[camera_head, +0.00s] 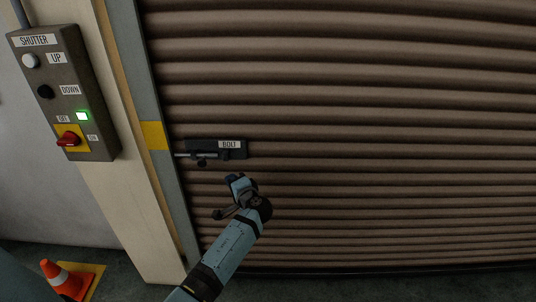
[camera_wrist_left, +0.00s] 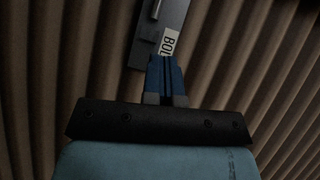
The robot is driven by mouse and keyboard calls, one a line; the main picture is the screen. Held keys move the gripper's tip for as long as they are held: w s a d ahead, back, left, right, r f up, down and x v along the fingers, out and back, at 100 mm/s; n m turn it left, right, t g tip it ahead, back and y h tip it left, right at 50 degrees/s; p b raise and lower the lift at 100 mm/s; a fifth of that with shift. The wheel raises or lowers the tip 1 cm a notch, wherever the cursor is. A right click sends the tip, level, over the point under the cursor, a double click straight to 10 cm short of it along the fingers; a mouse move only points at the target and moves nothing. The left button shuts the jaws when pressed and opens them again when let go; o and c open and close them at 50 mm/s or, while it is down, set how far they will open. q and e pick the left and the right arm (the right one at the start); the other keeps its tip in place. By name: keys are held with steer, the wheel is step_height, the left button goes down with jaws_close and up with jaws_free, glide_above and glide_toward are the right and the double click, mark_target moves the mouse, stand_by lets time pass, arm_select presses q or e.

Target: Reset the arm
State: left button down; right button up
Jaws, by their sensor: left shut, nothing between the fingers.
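My left arm comes up from the bottom of the head view. Its gripper (camera_head: 234,179) is just below the bolt (camera_head: 205,155) on the brown roller shutter (camera_head: 380,130). In the left wrist view the blue fingers of the gripper (camera_wrist_left: 165,62) are together with nothing between them. The bolt's dark plate (camera_wrist_left: 157,35) with its label shows just beyond the fingertips there. In the head view the bolt's rod reaches left to the grey door frame. I cannot tell whether the fingertips touch the bolt. My right gripper is not in view.
A shutter control box (camera_head: 65,92) with UP and DOWN buttons, a lit green lamp (camera_head: 82,116) and a red rotary switch (camera_head: 68,139) is on the left post. An orange cone (camera_head: 62,279) stands on the floor at lower left. The shutter to the right is unobstructed.

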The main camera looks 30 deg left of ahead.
arm_select(q)
steer(key=shift+d, duration=0.1)
steer(key=s+d+f+m+t+h+p, duration=0.2)
steer(key=s+d+f+t+h+p, duration=0.15)
steer(key=s+d+f+h, duration=0.75)
steer(key=s+d+r+n+h+p, duration=0.2)
steer(key=s+d+h, duration=0.5)
steer(key=s+d, duration=0.8)
step_height(320, 180, up, 2)
steer(key=shift+s+d+r+n+p, duration=0.1)
steer(key=shift+s+d+n+p, duration=0.35)
steer(key=shift+s, duration=0.4)
steer(key=shift+t, duration=0.25)
steer(key=shift+a, duration=0.2)
